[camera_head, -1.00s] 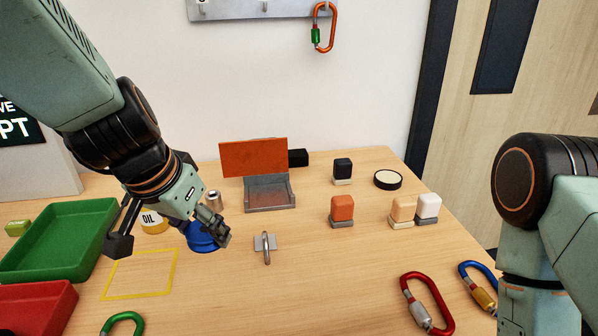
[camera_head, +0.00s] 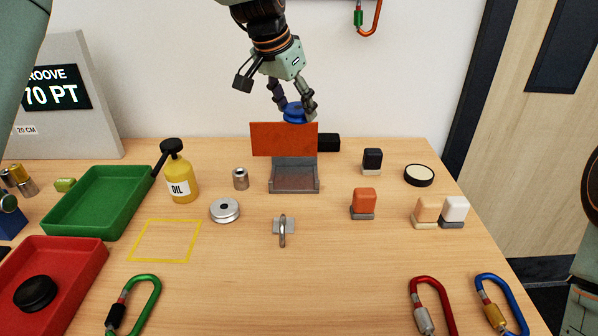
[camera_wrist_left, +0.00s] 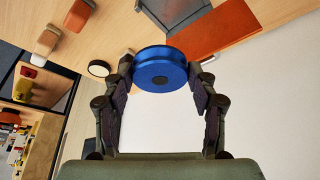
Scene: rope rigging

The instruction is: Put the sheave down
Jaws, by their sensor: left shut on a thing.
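A blue sheave (camera_head: 295,113) is held between the fingers of my left gripper (camera_head: 294,108), raised above the table near the wall. In the left wrist view the sheave (camera_wrist_left: 160,69) is a blue grooved disc with a dark centre, gripped by both fingers. A yellow outlined square (camera_head: 165,241) is empty on the table at the left. My right gripper is out of view.
A grey metal holder (camera_head: 295,177) stands below the orange plate. A silver disc (camera_head: 225,210), an oil bottle (camera_head: 180,178), a green tray (camera_head: 97,203) and a red tray (camera_head: 62,285) are to the left. Orange (camera_head: 364,203) and other small blocks stand to the right. The front middle is clear.

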